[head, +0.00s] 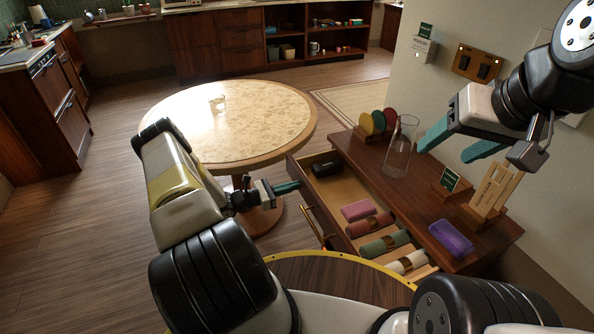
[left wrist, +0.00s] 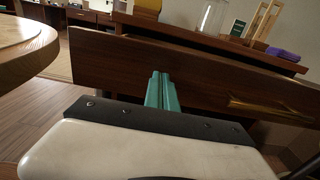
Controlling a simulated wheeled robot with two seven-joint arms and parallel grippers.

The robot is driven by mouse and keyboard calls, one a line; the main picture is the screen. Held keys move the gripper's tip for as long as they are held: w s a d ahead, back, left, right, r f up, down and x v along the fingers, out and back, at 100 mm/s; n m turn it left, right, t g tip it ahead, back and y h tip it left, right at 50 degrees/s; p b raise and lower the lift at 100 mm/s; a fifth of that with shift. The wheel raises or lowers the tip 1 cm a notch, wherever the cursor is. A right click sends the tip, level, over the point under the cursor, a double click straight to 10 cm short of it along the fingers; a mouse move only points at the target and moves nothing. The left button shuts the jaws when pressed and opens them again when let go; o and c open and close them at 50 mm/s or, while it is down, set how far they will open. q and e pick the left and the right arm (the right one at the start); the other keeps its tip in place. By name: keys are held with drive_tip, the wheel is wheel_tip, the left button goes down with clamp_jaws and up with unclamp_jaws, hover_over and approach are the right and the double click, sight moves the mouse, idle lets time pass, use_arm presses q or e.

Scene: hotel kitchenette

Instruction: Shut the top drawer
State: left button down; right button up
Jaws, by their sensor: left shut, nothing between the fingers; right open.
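The top drawer (head: 305,200) of the dark wooden cabinet (head: 405,185) is pulled open in the head view. It holds a black case, a pink item and several rolled cloths. Its brass handle (head: 314,225) also shows in the left wrist view (left wrist: 270,108). My left gripper (head: 288,187) is shut and empty, at the drawer front's far half, beyond the handle. In the left wrist view, its teal fingers (left wrist: 161,82) point at the drawer front (left wrist: 205,85); whether they touch cannot be told. My right gripper (head: 458,144) is open and empty above the cabinet top.
On the cabinet top stand a glass carafe (head: 400,147), coloured discs in a rack (head: 377,122), a small green sign (head: 449,179), a wooden holder (head: 490,195) and a purple item (head: 451,238). A round table (head: 230,130) stands left of the drawer. The floor at left is clear.

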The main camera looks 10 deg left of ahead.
sight(338, 178)
use_arm(q)
drive_tip(key=x, duration=1.8)
drive_tip(key=shift+w+d, duration=0.1)
drive_tip(key=shift+d, duration=0.1)
drive_tip(key=shift+w+d, duration=0.2)
drive_tip(key=shift+d, duration=0.05)
drive_tip(key=shift+r, duration=0.1)
